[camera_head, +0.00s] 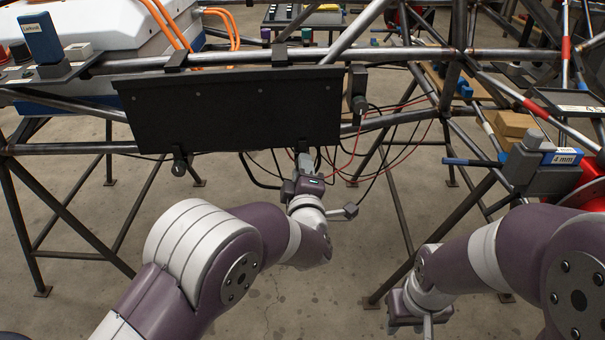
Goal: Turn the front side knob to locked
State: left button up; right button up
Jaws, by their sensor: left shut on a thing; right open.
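A dark flat panel (230,112) hangs on the tube chassis. Two small knobs sit at its lower edge, one at the left (180,165) and one at the right (302,146). My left gripper (305,165) comes up from below and is shut on the right knob, whose lower part its fingers hide. The knob's exact turn angle is too small to tell. The left knob is free. My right gripper (427,322) is low at the bottom of the view, pointing down, apart from the chassis and empty. Its fingers are partly cut off by the edge.
Red and black cables (365,140) hang right of the panel, close to my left gripper. Steel tubes (75,205) frame the chassis. A grey clamp block (530,165) with a "4 mm" label stands at the right. The concrete floor below is open.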

pick_arm(q)
jog(key=shift+f, duration=0.15)
dwell(0.3)
jog(key=o, duration=1.1)
jog(key=shift+c, duration=0.2)
jog(key=s+p, duration=0.4)
jog(key=s, duration=0.8)
jog(key=shift+s+d, duration=0.35)
